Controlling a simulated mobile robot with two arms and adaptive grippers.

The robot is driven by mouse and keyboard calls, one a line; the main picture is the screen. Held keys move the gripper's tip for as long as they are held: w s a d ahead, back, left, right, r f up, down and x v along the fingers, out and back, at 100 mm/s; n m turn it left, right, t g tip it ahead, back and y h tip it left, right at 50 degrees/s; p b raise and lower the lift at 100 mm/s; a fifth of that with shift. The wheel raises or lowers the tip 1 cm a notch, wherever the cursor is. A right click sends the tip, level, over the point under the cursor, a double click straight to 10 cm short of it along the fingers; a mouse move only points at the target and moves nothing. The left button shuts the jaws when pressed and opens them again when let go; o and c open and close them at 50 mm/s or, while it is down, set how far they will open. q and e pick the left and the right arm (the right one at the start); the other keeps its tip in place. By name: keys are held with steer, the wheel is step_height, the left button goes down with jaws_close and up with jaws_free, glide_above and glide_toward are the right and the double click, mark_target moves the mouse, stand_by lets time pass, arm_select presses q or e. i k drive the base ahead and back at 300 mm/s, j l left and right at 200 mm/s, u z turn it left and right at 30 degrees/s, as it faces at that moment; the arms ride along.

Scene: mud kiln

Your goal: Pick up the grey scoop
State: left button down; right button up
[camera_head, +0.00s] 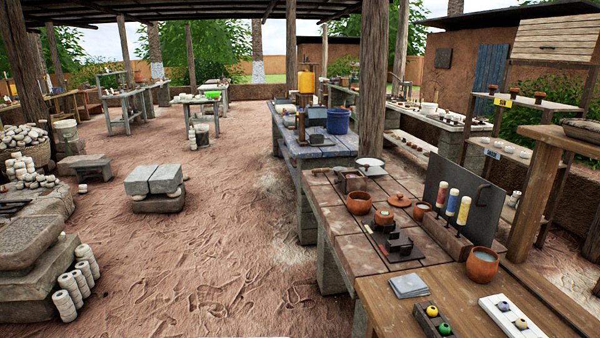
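I cannot make out a grey scoop for certain in the head view. A pale, round, shallow thing (369,162) sits at the far end of the brown tiled workbench (335,215), too small to identify. A small dark grey metal piece (350,181) is beside it, with its shape unclear. Neither of my grippers is in view.
The near wooden table (455,318) at lower right holds a clay pot (482,265) and a white tray (508,316). A blue bucket (338,121) stands on the farther bench. A post (373,80) rises behind the workbench. Open dirt floor (200,240) lies left, with stone blocks (155,180).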

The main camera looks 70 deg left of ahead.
mark_target(329, 171)
steer(key=j+u, duration=0.1)
steer(key=u, duration=2.05)
steer(key=i+j+z, duration=0.1)
steer(key=i, duration=0.35)
steer(key=i+j+z, duration=0.15)
steer(key=i, duration=0.35)
steer(key=i+j+z, duration=0.1)
steer(key=i+j, duration=0.2)
steer(key=i, duration=0.15)
